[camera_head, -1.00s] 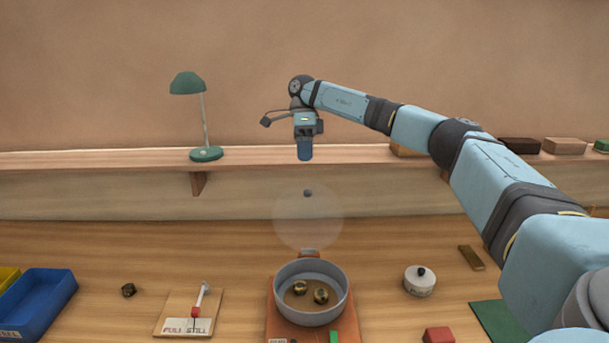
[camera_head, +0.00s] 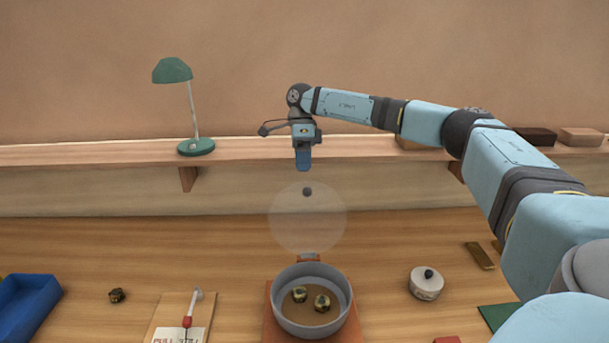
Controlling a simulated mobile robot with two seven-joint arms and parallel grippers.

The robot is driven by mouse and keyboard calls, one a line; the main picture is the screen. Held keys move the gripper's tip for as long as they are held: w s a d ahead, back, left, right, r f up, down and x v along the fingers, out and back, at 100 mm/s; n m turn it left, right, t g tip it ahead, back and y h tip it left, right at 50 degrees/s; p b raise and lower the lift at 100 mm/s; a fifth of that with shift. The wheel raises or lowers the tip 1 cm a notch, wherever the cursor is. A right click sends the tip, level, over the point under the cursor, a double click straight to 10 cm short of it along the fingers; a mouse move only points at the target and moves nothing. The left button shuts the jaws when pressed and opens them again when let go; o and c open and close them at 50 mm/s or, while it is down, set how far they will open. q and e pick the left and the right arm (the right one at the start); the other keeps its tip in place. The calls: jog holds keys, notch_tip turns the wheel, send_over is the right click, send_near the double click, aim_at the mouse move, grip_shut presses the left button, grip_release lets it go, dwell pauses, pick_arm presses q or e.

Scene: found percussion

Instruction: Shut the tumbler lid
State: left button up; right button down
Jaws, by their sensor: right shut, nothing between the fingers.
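The tumbler (camera_head: 312,327) is a round grey bowl on an orange-brown base (camera_head: 270,325) at the front middle. Two dark, gold-toned nuggets (camera_head: 321,303) lie inside it. Its lid (camera_head: 307,232) is a clear, see-through disc with a small dark knob (camera_head: 307,192); it stands raised at the back of the bowl, above the hinge (camera_head: 308,258). My right gripper (camera_head: 303,168) is shut and empty, pointing down just above the knob in the picture. I cannot tell how far behind or in front of the lid it is. My left gripper is out of view.
A card with a red-and-white lever (camera_head: 188,320) lies left of the tumbler, with a dark nugget (camera_head: 116,295) and blue bin (camera_head: 28,305) beyond. A white lidded pot (camera_head: 426,283) stands right. A shelf (camera_head: 90,155) with a green lamp (camera_head: 196,147) runs behind.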

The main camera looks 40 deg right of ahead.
jog(key=s+a, duration=0.1)
jog(key=s, duration=0.1)
jog(key=s+a+f+p, duration=0.1)
jog(key=s+a, duration=0.1)
jog(key=shift+a+f+p, duration=0.1)
jog(key=shift+a+p, duration=0.05)
jog(key=shift+p, duration=0.15)
jog(key=shift+f, duration=0.1)
